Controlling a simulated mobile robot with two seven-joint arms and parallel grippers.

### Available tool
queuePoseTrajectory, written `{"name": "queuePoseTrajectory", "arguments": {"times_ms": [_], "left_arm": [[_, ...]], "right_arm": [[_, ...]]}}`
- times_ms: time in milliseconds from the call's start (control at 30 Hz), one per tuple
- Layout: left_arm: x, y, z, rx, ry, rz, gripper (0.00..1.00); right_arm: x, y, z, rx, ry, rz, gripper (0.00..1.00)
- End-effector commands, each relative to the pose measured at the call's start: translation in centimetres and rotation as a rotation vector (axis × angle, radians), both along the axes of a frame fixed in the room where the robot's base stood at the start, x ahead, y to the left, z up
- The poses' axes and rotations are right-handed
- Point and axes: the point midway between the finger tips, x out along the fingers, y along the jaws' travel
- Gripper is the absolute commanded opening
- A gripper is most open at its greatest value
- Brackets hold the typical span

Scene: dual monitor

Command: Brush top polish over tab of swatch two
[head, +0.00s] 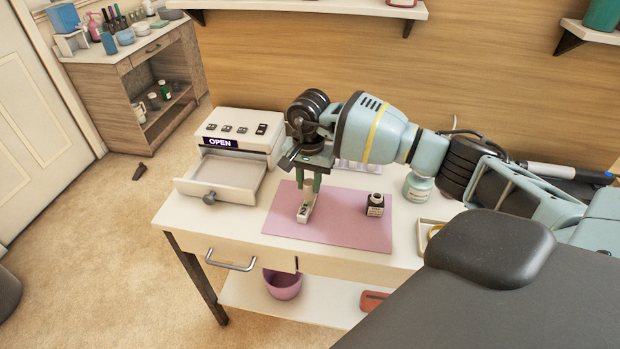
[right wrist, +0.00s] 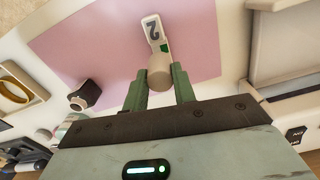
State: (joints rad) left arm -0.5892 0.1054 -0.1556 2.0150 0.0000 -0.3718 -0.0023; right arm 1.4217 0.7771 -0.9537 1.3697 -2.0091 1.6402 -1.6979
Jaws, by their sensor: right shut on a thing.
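Swatch two (head: 303,213) is a small pale strip marked with a 2, lying on the pink mat (head: 345,228). It also shows in the right wrist view (right wrist: 153,28). My right gripper (head: 310,185) points down just above the swatch. My left gripper is out of view.
A white box with an OPEN display (head: 235,142) stands at the table's left, its empty drawer (head: 222,178) pulled out. A pale jar (head: 418,187) and a tray with a yellow ring (head: 434,231) lie right of the mat. The mat's front is clear.

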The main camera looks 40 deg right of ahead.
Motion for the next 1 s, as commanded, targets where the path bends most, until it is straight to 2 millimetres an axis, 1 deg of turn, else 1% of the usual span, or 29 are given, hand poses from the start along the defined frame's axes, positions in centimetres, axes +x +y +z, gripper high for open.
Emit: {"name": "queuePoseTrajectory", "arguments": {"times_ms": [233,600,767,1000], "left_arm": [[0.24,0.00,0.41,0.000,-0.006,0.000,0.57],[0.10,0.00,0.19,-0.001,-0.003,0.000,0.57],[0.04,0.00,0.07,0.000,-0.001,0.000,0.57],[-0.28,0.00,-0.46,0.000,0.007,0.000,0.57]], "right_arm": [[-0.44,0.55,-0.05,0.001,0.001,0.000,0.00],[-0.17,0.76,-0.07,0.002,0.001,0.000,0.00],[-0.07,0.61,-0.08,0.001,0.001,0.000,0.00],[0.43,-0.11,-0.06,0.000,0.001,-0.002,0.00]]}}
